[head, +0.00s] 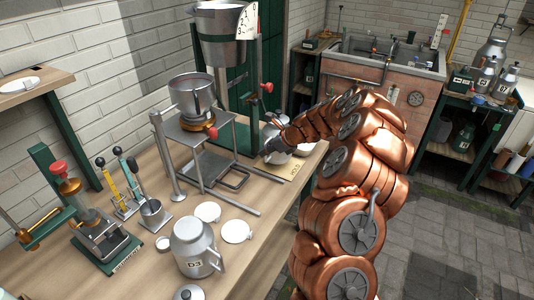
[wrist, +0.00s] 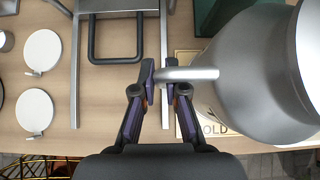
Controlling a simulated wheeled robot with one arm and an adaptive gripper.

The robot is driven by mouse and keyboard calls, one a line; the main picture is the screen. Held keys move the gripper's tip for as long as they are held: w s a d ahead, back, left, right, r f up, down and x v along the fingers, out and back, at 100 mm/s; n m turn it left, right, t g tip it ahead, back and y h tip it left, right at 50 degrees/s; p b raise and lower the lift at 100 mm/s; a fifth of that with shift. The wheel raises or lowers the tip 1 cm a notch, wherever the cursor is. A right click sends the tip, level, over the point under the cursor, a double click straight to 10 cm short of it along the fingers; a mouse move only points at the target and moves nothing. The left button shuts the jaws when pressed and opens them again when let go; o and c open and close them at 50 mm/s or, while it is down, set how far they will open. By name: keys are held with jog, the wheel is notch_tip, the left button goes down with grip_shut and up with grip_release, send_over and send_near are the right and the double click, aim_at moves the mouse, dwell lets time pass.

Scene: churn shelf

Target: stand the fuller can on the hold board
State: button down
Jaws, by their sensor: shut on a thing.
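My gripper (wrist: 160,88) is shut on the side handle (wrist: 190,73) of a grey metal can (wrist: 262,75). In the head view this can (head: 273,155) is at the far right of the bench, partly hidden by my arm. The hold board (head: 291,172) is a pale wooden plate with dark lettering. In the wrist view the board (wrist: 188,124) shows beneath and beside the can. I cannot tell whether the can touches it. Another metal can (head: 196,247), marked D3, stands upright nearer the front of the bench.
White discs (head: 236,230) lie near the D3 can. A green press (head: 100,240) stands at left. A sink (head: 385,55) is across the room.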

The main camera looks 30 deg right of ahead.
aim_at(266, 160)
jog(key=shift+f+p, duration=0.6)
jog(key=shift+f, duration=1.1)
jog(key=c, duration=1.2)
grip_release()
jog(key=shift+f, duration=0.1)
